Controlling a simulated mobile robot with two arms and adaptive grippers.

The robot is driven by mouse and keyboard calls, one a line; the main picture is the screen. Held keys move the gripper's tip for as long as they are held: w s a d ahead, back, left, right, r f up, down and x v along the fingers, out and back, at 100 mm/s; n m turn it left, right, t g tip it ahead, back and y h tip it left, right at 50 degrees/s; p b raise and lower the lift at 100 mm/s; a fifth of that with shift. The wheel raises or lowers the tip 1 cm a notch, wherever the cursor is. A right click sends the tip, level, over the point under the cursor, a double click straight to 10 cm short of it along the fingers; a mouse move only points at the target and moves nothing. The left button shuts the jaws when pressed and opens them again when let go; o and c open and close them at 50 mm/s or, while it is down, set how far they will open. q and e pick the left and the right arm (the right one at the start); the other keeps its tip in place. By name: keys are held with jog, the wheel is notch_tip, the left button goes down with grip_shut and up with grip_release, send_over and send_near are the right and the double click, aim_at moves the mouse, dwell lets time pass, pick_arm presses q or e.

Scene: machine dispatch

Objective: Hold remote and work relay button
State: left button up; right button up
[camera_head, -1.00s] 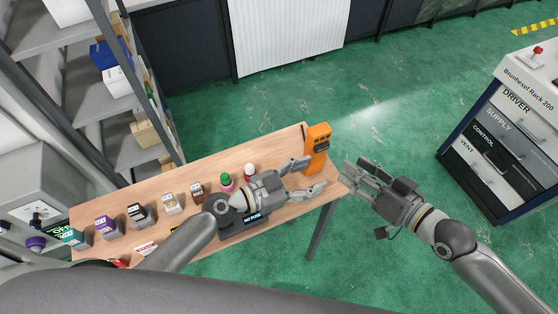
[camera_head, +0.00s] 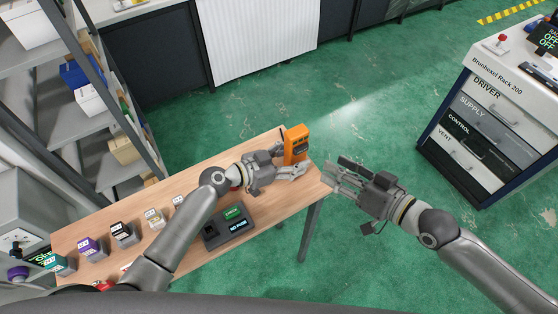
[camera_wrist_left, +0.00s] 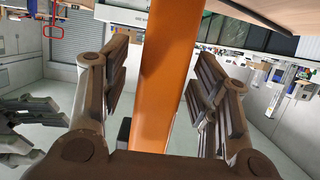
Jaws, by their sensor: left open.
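The orange remote (camera_head: 295,143) stands upright at the far right end of the wooden table (camera_head: 180,192). My left gripper (camera_head: 290,166) is open at the remote. In the left wrist view the remote (camera_wrist_left: 168,80) runs between the two open fingers, with gaps visible on both sides. My right gripper (camera_head: 338,177) is in the air just past the table's right edge, its fingers apart and empty. I cannot tell which control is the relay button; the rack at the right carries a red button (camera_head: 502,38) on top.
A dark device with a green screen (camera_head: 232,213) sits on the table below my left arm. Several small labelled boxes (camera_head: 122,233) line the table's left part. Shelves (camera_head: 90,110) stand at the left. Green floor (camera_head: 380,120) is clear between table and rack (camera_head: 480,120).

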pick_arm(q)
jog(key=shift+w+d+f, duration=0.15)
jog(key=shift+w+d, duration=0.1)
jog(key=shift+d, duration=0.15)
jog(key=c, duration=1.2)
pick_arm(e)
jog(key=shift+c, duration=0.2)
grip_shut()
dwell(1.1)
